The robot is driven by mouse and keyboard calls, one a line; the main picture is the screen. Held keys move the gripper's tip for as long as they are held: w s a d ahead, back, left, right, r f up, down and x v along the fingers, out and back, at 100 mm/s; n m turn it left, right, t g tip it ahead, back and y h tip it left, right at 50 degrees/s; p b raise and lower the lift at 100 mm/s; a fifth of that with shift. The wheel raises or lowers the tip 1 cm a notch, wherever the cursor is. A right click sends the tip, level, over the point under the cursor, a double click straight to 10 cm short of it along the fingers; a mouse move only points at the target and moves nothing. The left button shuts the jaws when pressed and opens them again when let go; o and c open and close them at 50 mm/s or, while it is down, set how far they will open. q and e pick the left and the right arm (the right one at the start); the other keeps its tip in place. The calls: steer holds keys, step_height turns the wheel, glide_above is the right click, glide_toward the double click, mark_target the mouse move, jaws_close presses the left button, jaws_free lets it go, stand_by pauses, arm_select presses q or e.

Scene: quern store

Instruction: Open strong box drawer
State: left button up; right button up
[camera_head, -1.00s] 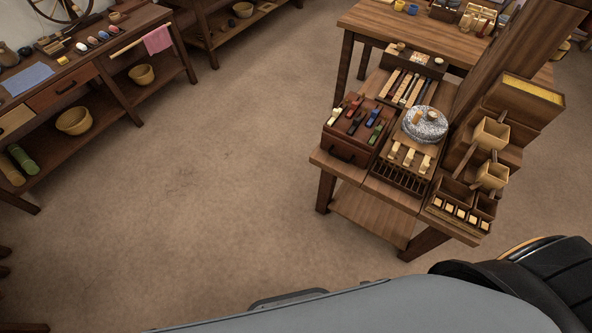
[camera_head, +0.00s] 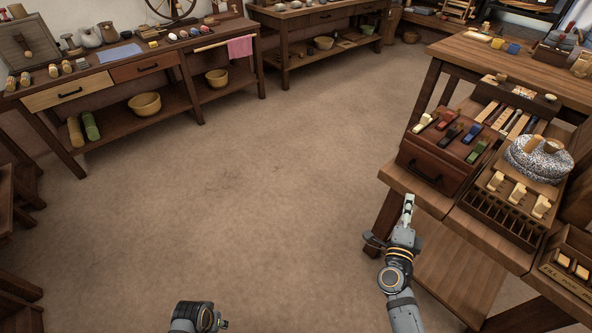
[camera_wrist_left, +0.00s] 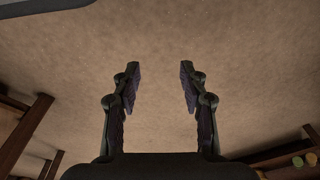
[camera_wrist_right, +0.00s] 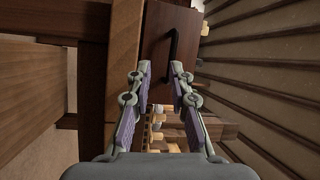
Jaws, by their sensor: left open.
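The reddish-brown box (camera_head: 432,168) stands on the workbench at the right, with several coloured pieces on its top. Its drawer front faces the floor side and looks shut, with a dark bar handle (camera_wrist_right: 174,42). My right gripper (camera_head: 408,203) is just below and in front of that drawer front. In the right wrist view its fingers (camera_wrist_right: 161,68) are partly open and empty, the handle showing beyond the tips, apparently not touched. My left gripper (camera_wrist_left: 158,66) is open and empty over bare floor; in the head view only part of the left arm shows at the bottom edge.
The workbench edge (camera_head: 440,205) is close to my right gripper. A slotted wooden rack (camera_head: 505,215) and a speckled round stone (camera_head: 540,160) stand right of the box. A long table (camera_head: 105,85) with drawers and baskets is at the back left. The middle floor is clear.

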mark_target(420, 174)
steer(key=w+d+r, duration=0.1)
steer(key=w, duration=0.1)
steer(key=w+d+r+m, duration=0.1)
steer(key=w+d, duration=0.1)
steer(key=w, duration=0.1)
steer(key=w+d+r+m+h, duration=0.1)
steer(key=w+d, duration=0.1)
steer(key=w, duration=0.1)
steer(key=shift+w+d+r, duration=0.1)
steer(key=shift+r, duration=0.15)
steer(key=shift+w+d, duration=0.2)
steer(key=shift+w, duration=0.15)
arm_select(q)
steer(key=shift+w+d+r, duration=0.25)
steer(key=shift+r, duration=0.4)
arm_select(e)
jaws_close()
